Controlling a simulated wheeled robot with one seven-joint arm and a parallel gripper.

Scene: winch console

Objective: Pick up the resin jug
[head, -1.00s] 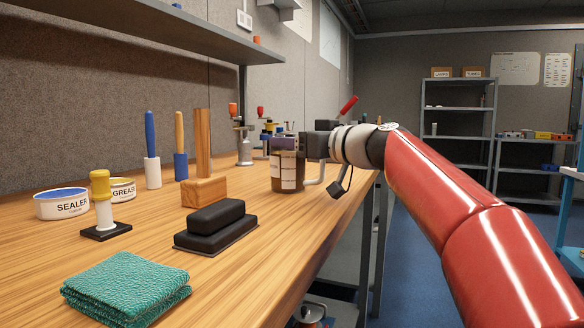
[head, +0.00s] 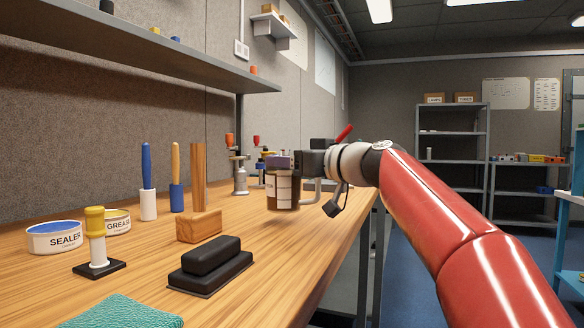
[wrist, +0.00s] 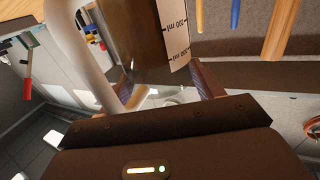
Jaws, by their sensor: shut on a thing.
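The resin jug (head: 284,188) is a brown vessel with a pale marked label and a light handle, upright beyond the dark block. My gripper (head: 292,161) is shut on it near its top, from the right. The jug hangs a little above the wooden bench. In the wrist view the jug (wrist: 143,38) sits between the two fingers of my gripper (wrist: 168,84), with its volume marks and pale curved handle showing. The jug's far side is hidden.
A wall shelf (head: 130,50) overhangs the left.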

